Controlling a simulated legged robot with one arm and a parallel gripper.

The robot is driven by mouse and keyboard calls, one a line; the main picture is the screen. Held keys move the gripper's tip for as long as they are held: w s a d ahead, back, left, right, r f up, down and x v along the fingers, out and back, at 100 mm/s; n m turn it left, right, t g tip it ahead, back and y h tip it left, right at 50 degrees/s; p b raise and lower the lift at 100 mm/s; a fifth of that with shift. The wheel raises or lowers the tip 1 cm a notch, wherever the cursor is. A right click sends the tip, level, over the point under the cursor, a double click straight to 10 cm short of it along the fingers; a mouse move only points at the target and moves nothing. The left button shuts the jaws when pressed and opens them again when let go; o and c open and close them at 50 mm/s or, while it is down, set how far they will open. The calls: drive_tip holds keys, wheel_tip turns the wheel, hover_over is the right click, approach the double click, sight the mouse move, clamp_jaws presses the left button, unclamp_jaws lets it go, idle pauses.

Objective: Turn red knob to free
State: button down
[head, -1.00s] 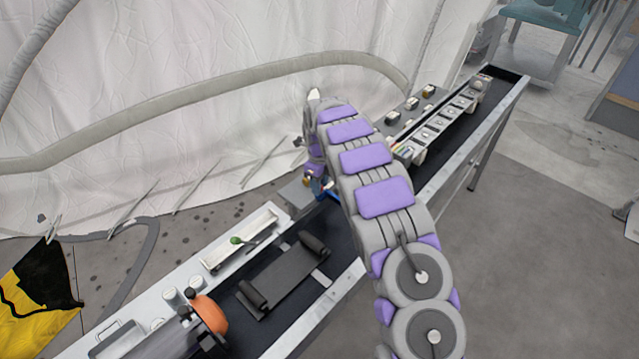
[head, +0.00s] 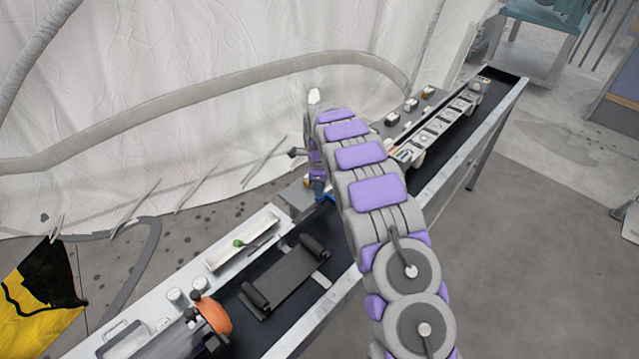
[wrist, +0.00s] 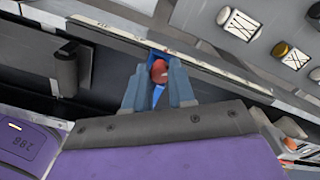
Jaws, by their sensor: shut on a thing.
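The red knob (wrist: 160,71) shows in the wrist view, between the two blue-grey fingers of my gripper (wrist: 160,88). The fingers are shut on it. A bright blue piece shows just below and around the knob. In the head view my gripper (head: 321,193) is a small blue shape below the end of my arm, over the bench. The knob cannot be made out in the head view, where my arm hides it.
A long bench with a black belt (head: 440,150) runs diagonally. A panel with several small knobs (wrist: 292,57) is at the wrist view's upper right. A white tent wall stands behind.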

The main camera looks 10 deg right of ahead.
idle(0.3)
drive_tip(key=c, duration=0.9)
unclamp_jaws()
drive_tip(key=shift+c, duration=0.2)
drive_tip(key=shift+r, duration=0.1)
wheel_tip(320, 180, up, 17)
drive_tip(key=p, duration=0.2)
